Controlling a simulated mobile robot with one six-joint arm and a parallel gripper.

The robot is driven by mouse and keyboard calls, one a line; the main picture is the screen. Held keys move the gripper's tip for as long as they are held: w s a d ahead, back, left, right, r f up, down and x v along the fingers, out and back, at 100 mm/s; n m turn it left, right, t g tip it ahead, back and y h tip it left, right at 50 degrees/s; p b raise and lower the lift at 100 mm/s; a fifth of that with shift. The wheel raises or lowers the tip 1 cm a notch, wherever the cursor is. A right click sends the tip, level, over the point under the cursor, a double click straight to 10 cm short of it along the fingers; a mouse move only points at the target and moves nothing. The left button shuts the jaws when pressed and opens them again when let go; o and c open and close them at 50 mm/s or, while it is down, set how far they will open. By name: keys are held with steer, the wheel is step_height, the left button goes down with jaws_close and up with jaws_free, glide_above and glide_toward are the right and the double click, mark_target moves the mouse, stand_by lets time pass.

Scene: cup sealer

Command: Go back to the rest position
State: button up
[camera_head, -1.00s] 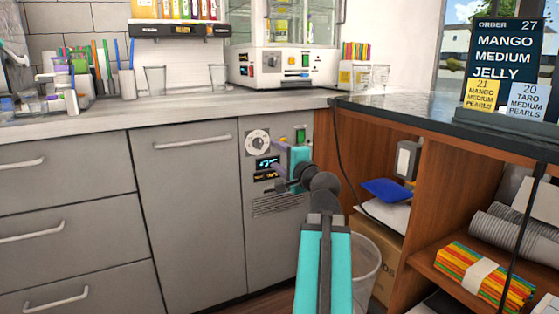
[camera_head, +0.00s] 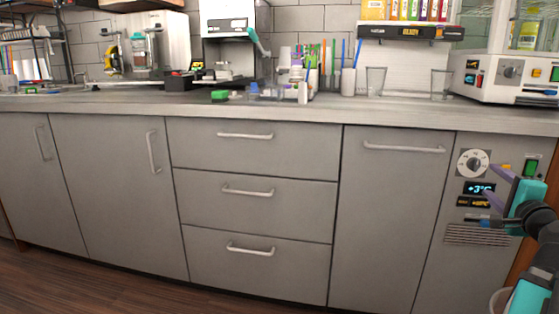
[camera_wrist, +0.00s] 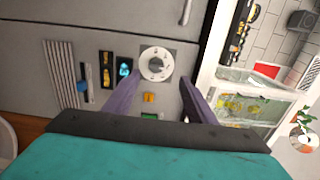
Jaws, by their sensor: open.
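My gripper (camera_head: 488,188) is at the right edge of the head view, in front of the grey control panel (camera_head: 494,245) of the counter. Its teal body and purple fingers show, with part of my arm behind. In the wrist view, the two purple fingers (camera_wrist: 160,83) are spread apart with nothing between them. The white dial (camera_wrist: 156,63) lies beyond the fingertips, with a blue lit display (camera_wrist: 125,68) beside it. I cannot tell the exact gap between fingers and panel.
Grey drawers (camera_head: 255,190) and cabinet doors run along the counter. Its worktop (camera_head: 330,108) holds clear cups (camera_head: 375,80), a tool cluster, a cup sealer (camera_head: 228,30) and a white machine (camera_head: 505,75). Dark wooden floor (camera_head: 90,285) is clear at lower left.

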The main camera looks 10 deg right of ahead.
steer(key=w+a+f+n+g+y+p, duration=0.1)
steer(key=w+a+f+y+p, duration=0.2)
steer(key=w+a+f+p, duration=0.35)
steer(key=w+a+f+n+g+y+p, duration=0.15)
steer(key=w+a+f+y+p, duration=0.25)
steer(key=w+a+p, duration=0.5)
steer(key=a+f+n+g+y+p, duration=0.1)
steer(key=a+f+n+g+p, duration=0.15)
steer(key=a+f, duration=0.4)
steer(key=a+f+n+g+y+p, duration=0.1)
steer(key=a+f+p, duration=0.2)
steer(key=a, duration=0.6)
steer(key=a+f+n+g+y+p, duration=0.1)
steer(key=a+f+g+y+p, duration=0.15)
steer(key=a+f, duration=0.4)
steer(key=s+a+f+n+g+p, duration=0.3)
steer(key=s+a+f+p, duration=0.25)
steer(key=s+a, duration=0.3)
steer(key=s+a+f+n+g+p, duration=0.35)
steer(key=s+a+f+p, duration=0.2)
steer(key=s+a, duration=0.3)
steer(key=s+f+n+g+h+p, duration=0.2)
steer(key=s+f+n+g+p, duration=0.15)
steer(key=s, duration=1.15)
steer(key=s+d+f+n+g+h, duration=0.1)
steer(key=s+d+n+g+h, duration=0.2)
steer(key=s+d+n, duration=0.2)
steer(key=shift+s+g+b, duration=0.35)
steer(key=shift+s+b, duration=0.1)
steer(key=shift+s, duration=0.55)
